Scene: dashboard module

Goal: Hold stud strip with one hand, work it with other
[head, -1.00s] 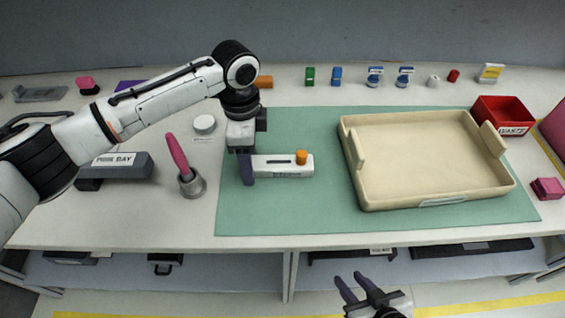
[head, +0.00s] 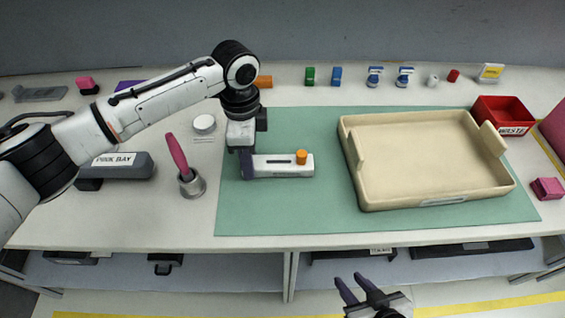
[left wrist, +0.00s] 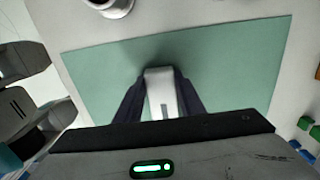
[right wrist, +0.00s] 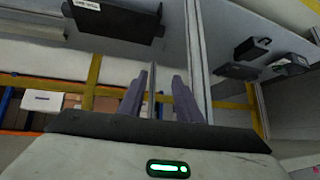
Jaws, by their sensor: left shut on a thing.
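The white stud strip (head: 270,171) lies on the green mat, with a dark slot and an orange knob (head: 301,157) at its right end. My left gripper (head: 247,168) is shut on the strip's left end; the left wrist view shows the strip (left wrist: 161,88) between its two dark fingers (left wrist: 161,100). My right gripper (head: 360,288) is open and empty, low in front of the bench edge. In the right wrist view its fingers (right wrist: 157,98) stand apart with nothing between them.
A beige tray (head: 430,201) stands right of the strip, with a red waste bin (head: 503,116) behind it. A pink-handled tool stands in a metal cup (head: 193,185) at left. The mat (head: 285,215) is clear in front of the strip. A shelf (head: 200,275) runs below the bench.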

